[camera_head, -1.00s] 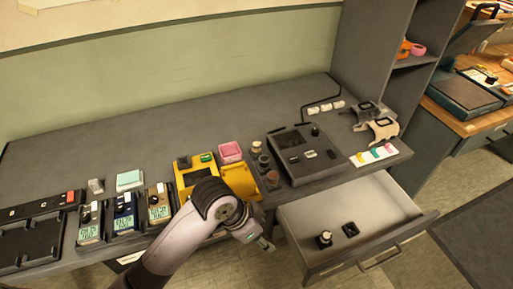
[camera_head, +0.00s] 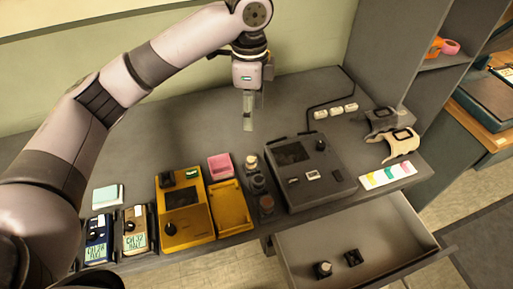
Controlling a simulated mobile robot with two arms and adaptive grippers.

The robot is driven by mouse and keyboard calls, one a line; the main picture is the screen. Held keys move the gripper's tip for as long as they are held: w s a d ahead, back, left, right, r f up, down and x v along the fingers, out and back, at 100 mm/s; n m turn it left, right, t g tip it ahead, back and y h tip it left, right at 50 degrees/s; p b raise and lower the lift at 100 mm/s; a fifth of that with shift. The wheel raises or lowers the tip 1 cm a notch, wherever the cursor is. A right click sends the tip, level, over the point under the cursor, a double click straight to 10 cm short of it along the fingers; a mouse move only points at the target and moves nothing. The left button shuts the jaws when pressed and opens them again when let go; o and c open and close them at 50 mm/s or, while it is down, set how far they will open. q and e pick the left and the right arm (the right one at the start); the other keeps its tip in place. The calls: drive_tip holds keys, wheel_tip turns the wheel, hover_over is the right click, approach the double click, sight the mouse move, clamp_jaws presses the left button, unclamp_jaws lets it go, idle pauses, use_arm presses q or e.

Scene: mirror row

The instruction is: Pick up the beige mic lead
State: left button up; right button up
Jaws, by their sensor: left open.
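My left gripper (camera_head: 248,117) hangs fingers-down over the back middle of the grey table, open, with nothing seen between its fingers. No thing is plainly a beige mic lead. A small cylindrical piece with a beige top (camera_head: 251,161) stands at the back of a row, below the gripper in the picture and apart from it. A dark piece (camera_head: 258,183) and a brown-topped piece (camera_head: 265,205) stand in front of it. A cream curved piece (camera_head: 402,144) lies at the table's right, beside a grey one (camera_head: 379,121). My right gripper is out of view.
A dark console (camera_head: 308,170) stands right of the row; a yellow device (camera_head: 184,215) and pink tray (camera_head: 220,165) stand left. A black cable (camera_head: 320,105) lies behind. The open drawer (camera_head: 395,220) juts out below. The back left tabletop is clear.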

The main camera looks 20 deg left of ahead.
sight(251, 159)
use_arm(q)
drive_tip(key=f, duration=0.2)
drive_tip(key=s+f, duration=0.1)
drive_tip(key=f, duration=0.1)
drive_tip(key=s+f, duration=0.1)
drive_tip(key=f, duration=0.1)
drive_tip(key=shift+f, duration=0.3)
drive_tip(key=f, duration=0.3)
drive_tip(key=shift+w+f, duration=0.1)
drive_tip(key=shift+w, duration=0.2)
drive_tip(key=shift+s+f, duration=0.1)
drive_tip(key=shift+f, duration=0.7)
wheel_tip(251, 159, down, 4)
drive_tip(key=shift+s+d+r+p, duration=0.1)
drive_tip(key=shift+d+r+p, duration=0.05)
drive_tip(key=shift+p, duration=0.35)
drive_tip(key=shift+f, duration=0.6)
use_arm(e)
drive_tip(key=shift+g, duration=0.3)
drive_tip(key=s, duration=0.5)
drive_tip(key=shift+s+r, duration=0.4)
use_arm(q)
drive_tip(key=shift+c, duration=0.3)
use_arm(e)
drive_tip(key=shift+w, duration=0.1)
